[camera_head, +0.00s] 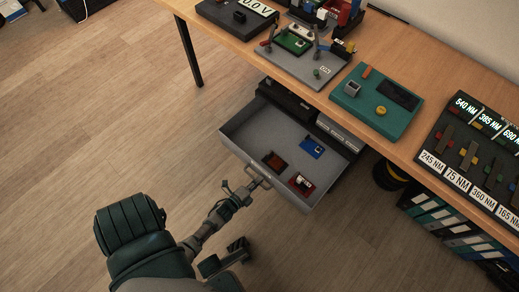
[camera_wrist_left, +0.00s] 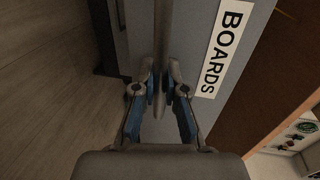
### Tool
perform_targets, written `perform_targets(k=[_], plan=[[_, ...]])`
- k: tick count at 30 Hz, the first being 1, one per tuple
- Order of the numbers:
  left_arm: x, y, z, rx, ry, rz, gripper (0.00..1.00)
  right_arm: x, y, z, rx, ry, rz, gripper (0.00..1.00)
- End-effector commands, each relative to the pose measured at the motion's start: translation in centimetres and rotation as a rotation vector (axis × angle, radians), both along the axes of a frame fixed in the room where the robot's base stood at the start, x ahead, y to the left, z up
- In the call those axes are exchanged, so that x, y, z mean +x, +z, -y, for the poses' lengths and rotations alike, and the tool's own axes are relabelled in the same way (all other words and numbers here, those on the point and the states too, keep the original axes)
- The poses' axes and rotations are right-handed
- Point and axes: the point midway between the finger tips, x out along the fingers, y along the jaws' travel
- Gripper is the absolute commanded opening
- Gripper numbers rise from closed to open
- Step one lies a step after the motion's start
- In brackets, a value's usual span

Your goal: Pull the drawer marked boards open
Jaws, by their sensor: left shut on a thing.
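The grey drawer (camera_head: 237,133) under the workbench stands pulled out in the head view, with its inside showing. Its front (camera_wrist_left: 185,35) fills the middle of the left wrist view and carries a white label reading BOARDS (camera_wrist_left: 222,48). My left gripper (camera_head: 259,184) is at the drawer's front edge, shut on the handle (camera_head: 253,174). The left wrist view shows its two fingers (camera_wrist_left: 162,88) on either side of the handle bar. My right gripper is not clearly seen; a dark gripper-like part shows at the bottom of the head view.
A blue board (camera_head: 312,148), a brown board (camera_head: 274,161) and a red board (camera_head: 301,184) lie in the drawer. The wooden bench (camera_head: 400,60) holds a teal panel (camera_head: 372,118) and a black panel of labelled parts (camera_head: 465,150). Floor left of the drawer is clear.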

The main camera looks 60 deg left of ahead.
Motion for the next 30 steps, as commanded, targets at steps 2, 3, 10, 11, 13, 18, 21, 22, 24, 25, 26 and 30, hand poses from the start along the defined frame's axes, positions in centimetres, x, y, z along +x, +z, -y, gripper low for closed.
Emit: perform_targets(k=[2,3,10,11,13,18,21,22,24,25,26,30], plan=[[-0.5,-0.3,-0.7,0.004,0.011,-0.011,0.0,0.0,-0.2,0.0,0.0,0.0,-0.006,0.0],[-0.4,-0.3,-0.7,0.003,0.011,-0.011,0.0,0.0,-0.3,0.0,0.0,0.001,-0.009,0.0],[-0.4,-0.3,-0.7,0.003,0.011,-0.01,0.33,0.0,-0.4,0.0,-0.003,0.002,-0.014,0.0],[-0.4,-0.3,-0.6,0.003,0.01,-0.01,0.37,0.0,-0.4,0.0,-0.003,0.002,-0.014,0.0],[-0.3,-0.2,-0.5,0.002,0.008,-0.008,0.37,0.0,-0.4,0.0,-0.004,0.002,-0.013,0.0],[-0.2,-0.1,-0.3,0.003,0.006,-0.005,0.37,0.0,-0.1,0.0,-0.005,0.002,-0.005,0.0],[-0.5,-0.1,-0.2,0.002,0.006,-0.006,0.37,-0.1,0.1,0.0,-0.006,0.002,0.001,0.0],[-0.8,0.0,-0.1,0.002,0.005,-0.006,0.37,-0.1,0.0,0.0,-0.005,0.001,0.001,0.0],[-1.7,0.1,0.1,0.003,0.005,-0.006,0.37,-0.1,0.0,0.0,-0.004,0.002,-0.001,0.0],[-2.2,0.2,0.2,0.003,0.006,-0.008,0.37,-0.1,0.0,0.0,-0.004,0.002,-0.001,0.0],[-2.8,0.3,0.3,0.003,0.006,-0.008,0.37,-0.1,0.0,0.0,-0.004,0.002,-0.001,0.0],[-5.9,0.9,1.0,0.001,0.006,-0.009,0.37,-0.1,0.0,0.0,-0.003,0.002,-0.002,0.0]])
